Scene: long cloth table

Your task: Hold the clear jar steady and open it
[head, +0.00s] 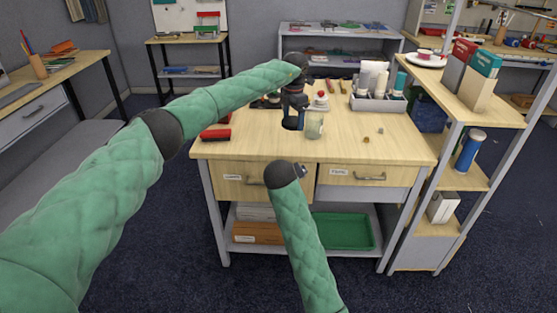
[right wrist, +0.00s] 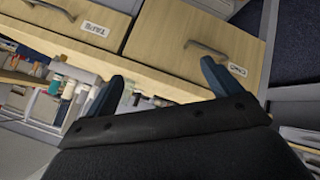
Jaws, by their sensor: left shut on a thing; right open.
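My right arm comes up from the bottom of the head view and ends in front of the drawers, below the jar. My right gripper (right wrist: 163,84) is open and empty in the right wrist view, its two dark blue fingers spread before the drawer fronts.
A grey caddy (head: 378,104) of bottles and tubes stands right of the jar. A red object (head: 215,134) lies at the bench's left edge. Small bits (head: 366,140) lie at the right front. A shelf unit (head: 462,97) rises on the right. The front middle of the bench is clear.

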